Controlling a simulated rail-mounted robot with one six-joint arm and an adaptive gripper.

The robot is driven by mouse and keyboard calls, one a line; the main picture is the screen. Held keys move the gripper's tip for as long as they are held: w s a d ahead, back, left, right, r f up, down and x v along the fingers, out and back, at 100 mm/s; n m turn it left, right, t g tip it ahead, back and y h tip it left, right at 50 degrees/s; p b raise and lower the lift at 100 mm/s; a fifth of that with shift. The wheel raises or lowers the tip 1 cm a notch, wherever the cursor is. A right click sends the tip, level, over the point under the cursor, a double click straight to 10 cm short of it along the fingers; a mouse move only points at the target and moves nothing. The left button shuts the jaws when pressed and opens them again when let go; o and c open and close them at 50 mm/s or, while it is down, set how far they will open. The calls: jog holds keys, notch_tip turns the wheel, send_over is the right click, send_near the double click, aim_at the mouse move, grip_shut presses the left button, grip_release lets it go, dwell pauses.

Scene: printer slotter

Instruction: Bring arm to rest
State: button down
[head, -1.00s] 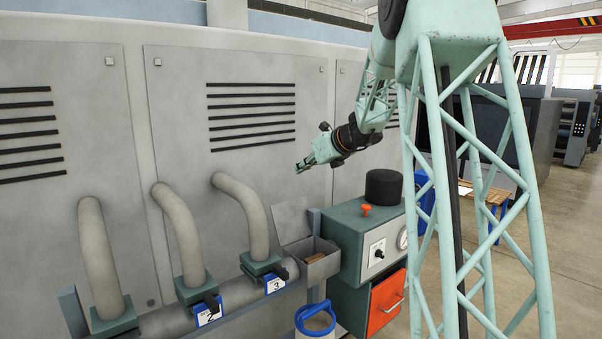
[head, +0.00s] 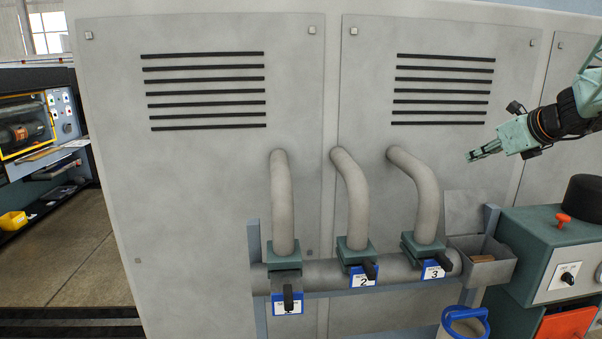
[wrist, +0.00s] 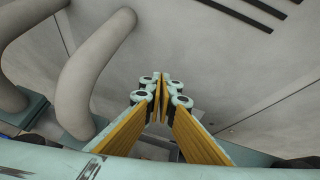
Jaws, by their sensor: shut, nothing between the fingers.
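My gripper (head: 470,157) is at the right of the head view, at the end of my pale green arm. It points left and slightly down, in the air in front of the grey cabinet panel (head: 440,60). In the wrist view my gripper (wrist: 163,80) shows its yellow finger pads meeting at the tips, with nothing between them. It is above the open grey box (head: 490,268) and right of the third bent pipe (head: 425,190), apart from both.
Three bent pipes run down to a horizontal pipe with valves carrying blue number tags (head: 363,276). A green unit with an orange knob (head: 562,218) and a black cylinder (head: 585,197) stands at right. A blue-rimmed bucket (head: 465,318) is below. Open floor (head: 60,250) lies at left.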

jog(key=s+a+f+n+g+y+b, duration=0.15)
jog(key=s+a+n+b, duration=0.25)
jog(key=s+a+n, duration=0.7)
jog(key=s+a+f+n+g+b, duration=0.3)
jog(key=s+a+n, duration=0.2)
jog(key=s+a, duration=1.25)
jog(key=s+a+f+n+h+b, duration=0.1)
jog(key=s+f+n, duration=0.4)
jog(key=s, duration=0.5)
jog(key=s+a+f+n+g+h+b, duration=0.1)
jog(key=s+f+n+b, duration=0.3)
jog(key=s, duration=0.7)
jog(key=s+a+f+n+g+h+b, duration=0.1)
jog(key=s+a+f+n+b, duration=0.1)
jog(key=s+f+n, duration=0.5)
jog(key=s, duration=0.4)
jog(key=shift+a+b, duration=0.25)
jog(key=shift+b, duration=0.1)
jog(key=shift+g+h, duration=0.25)
